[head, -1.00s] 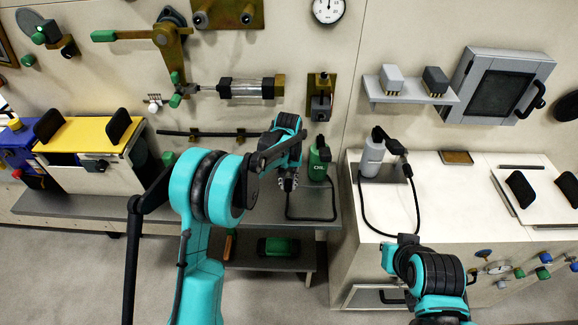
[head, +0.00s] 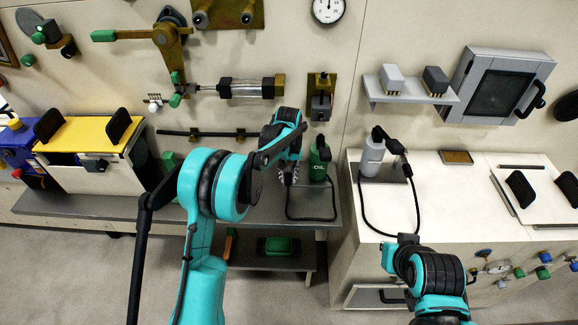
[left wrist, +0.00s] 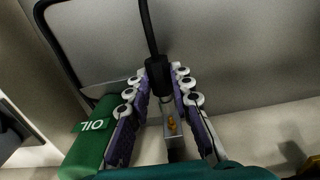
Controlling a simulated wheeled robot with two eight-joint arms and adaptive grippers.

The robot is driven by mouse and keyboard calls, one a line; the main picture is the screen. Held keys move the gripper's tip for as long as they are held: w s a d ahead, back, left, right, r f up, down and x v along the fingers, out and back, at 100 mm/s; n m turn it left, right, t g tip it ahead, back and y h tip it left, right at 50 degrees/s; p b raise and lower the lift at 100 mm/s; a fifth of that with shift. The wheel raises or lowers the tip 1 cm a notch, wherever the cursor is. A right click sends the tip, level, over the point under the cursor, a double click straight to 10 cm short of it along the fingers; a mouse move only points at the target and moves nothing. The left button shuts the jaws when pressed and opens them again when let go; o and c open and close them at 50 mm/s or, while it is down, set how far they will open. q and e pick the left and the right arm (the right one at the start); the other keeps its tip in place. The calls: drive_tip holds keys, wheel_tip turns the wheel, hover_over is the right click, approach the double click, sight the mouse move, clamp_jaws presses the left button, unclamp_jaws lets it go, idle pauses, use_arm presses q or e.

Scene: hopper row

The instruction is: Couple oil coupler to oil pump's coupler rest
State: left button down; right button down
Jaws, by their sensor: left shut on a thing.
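The green oil pump (head: 318,163) stands on the grey bench, just right of my left gripper (head: 289,176) in the head view. In the left wrist view its green body, marked OIL (left wrist: 90,140), is at the left. My left gripper (left wrist: 170,105) is shut on the black oil coupler (left wrist: 158,76), whose hose runs up out of view. A small grey bracket with an orange part (left wrist: 172,125), perhaps the coupler rest, shows between the fingers. I cannot tell whether coupler and bracket touch. My right arm shows at lower right; its gripper is out of view.
A black hose loops on the bench (head: 250,207) beside the pump. A grey bottle-like pump (head: 372,158) with its own hose stands on the white cabinet (head: 450,200) to the right. A brass wall fixture (head: 320,100) is above the green pump.

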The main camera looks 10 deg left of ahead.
use_arm(q)
drive_tip(key=shift+w, duration=0.2)
idle(0.4)
drive_tip(key=shift+w+a, duration=0.15)
drive_tip(key=shift+w, duration=1)
drive_tip(key=c, duration=1.3)
unclamp_jaws()
drive_tip(key=shift+o, duration=0.2)
wheel_tip(320, 180, up, 12)
